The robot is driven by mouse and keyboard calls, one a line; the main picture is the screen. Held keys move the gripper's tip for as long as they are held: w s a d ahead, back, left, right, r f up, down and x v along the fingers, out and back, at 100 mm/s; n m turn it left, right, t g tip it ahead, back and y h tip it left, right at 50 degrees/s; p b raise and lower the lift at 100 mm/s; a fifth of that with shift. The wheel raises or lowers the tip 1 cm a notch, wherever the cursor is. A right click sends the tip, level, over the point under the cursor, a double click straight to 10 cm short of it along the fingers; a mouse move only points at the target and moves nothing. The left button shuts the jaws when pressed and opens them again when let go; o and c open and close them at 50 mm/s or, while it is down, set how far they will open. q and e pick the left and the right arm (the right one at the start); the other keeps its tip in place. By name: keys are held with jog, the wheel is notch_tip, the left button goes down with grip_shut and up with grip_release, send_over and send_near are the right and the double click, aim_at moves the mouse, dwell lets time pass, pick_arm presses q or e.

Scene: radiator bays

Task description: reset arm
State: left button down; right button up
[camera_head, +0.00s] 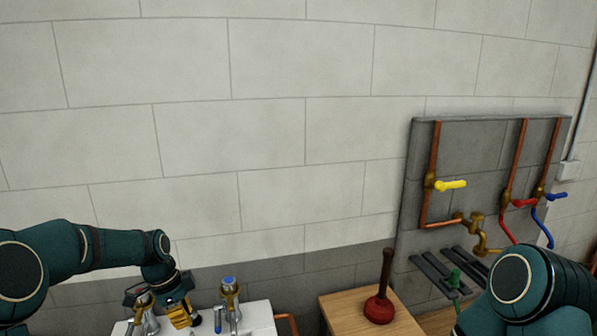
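My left arm comes in from the left edge and bends down at the wrist. My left gripper (180,314) hangs at the bottom of the view, over the back of a white basin (258,318), between two taps. Its fingers are small and partly cut off, so I cannot tell whether they are open or shut, or whether they touch a tap. My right arm (525,290) shows only as a bent dark green link at the lower right. Its gripper is out of view.
A blue-capped tap (230,298) stands right of the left gripper. A red plunger (379,308) stands on a wooden top (340,309). A grey panel (475,150) with copper pipes carries yellow (451,185), red (524,203) and blue (557,195) valve handles. The space before the upper wall is clear.

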pick_arm(q)
jog(key=s+d+f+n+h, duration=0.1)
jog(key=s+d+f+n, duration=0.15)
jog(key=f, duration=0.45)
jog(key=s+d+f+n, duration=0.1)
jog(key=d+f+n, duration=0.15)
jog(key=f, duration=0.45)
jog(key=s+d+f+n, duration=0.3)
jog(key=s+f+n, duration=0.1)
jog(key=s, duration=0.4)
jog(key=s+d+f+n, duration=0.3)
jog(key=s+f+n, duration=0.15)
jog(key=s, duration=0.35)
jog(key=s+d+f+n, duration=0.4)
jog(key=s, duration=0.4)
jog(key=w+d+f+m+t+b, duration=0.1)
jog(key=w+f+b, duration=0.4)
jog(key=b, duration=0.5)
jog(key=shift+w+d+m+t, duration=0.4)
jog(key=shift+w+t, duration=0.3)
jog(key=shift+w, duration=0.3)
pick_arm(e)
notch_tip(320, 180, down, 12)
jog(key=shift+w+a+r, duration=0.25)
jog(key=shift+w, duration=0.1)
